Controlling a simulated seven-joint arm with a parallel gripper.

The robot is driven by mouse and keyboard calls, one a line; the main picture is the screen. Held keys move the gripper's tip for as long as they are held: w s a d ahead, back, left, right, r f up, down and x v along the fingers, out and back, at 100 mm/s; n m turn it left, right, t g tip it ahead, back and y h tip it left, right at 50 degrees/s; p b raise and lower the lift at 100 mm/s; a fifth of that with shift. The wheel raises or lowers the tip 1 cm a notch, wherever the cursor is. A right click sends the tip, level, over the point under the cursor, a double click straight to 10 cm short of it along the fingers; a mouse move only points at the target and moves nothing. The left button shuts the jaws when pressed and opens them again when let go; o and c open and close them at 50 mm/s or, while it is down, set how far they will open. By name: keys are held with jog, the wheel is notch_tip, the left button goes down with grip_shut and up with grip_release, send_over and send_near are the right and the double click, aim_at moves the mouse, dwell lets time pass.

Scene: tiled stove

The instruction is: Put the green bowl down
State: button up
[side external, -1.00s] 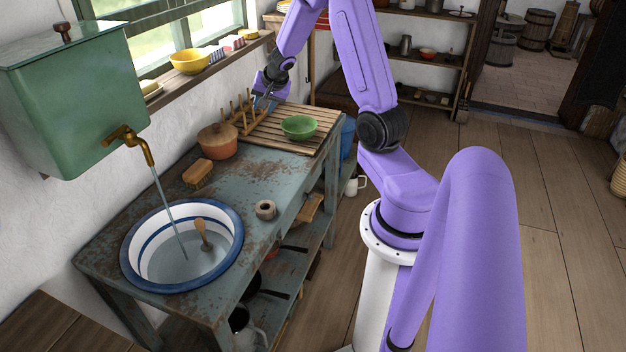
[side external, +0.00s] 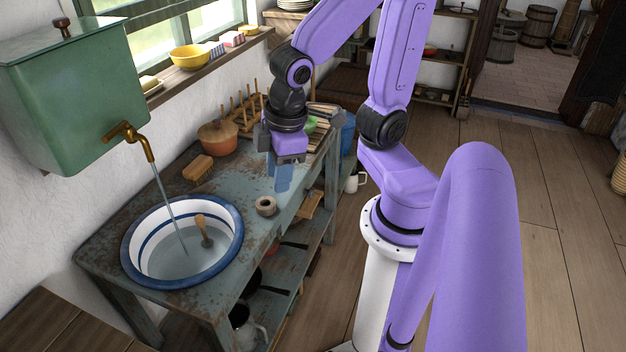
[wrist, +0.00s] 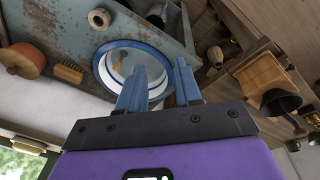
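The green bowl (side external: 310,124) stands on the slatted wooden rack (side external: 325,142) at the far end of the worn table. Only a sliver of it shows, because my wrist hides the rest. My gripper (side external: 281,184) points down over the table on the near side of the bowl, apart from it. In the wrist view its two blue fingers (wrist: 160,90) are spread, with nothing between them. The bowl does not show in the wrist view.
A blue-rimmed basin (side external: 230,262) with water and a wooden-handled tool is set in the table. A wooden ring (side external: 265,206), a brush (side external: 197,168), a lidded orange pot (side external: 217,139) and a peg rack (side external: 246,112) stand nearby. A blue bucket (side external: 348,133) is beyond the table.

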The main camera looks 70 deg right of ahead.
jog(key=s+n+g, duration=0.1)
jog(key=s+n, duration=0.3)
jog(key=s, duration=0.3)
jog(key=shift+a+r+g, duration=0.15)
jog(key=shift+a+g, duration=0.15)
jog(key=shift+a, duration=0.1)
jog(key=shift+w, duration=0.1)
dwell(0.5)
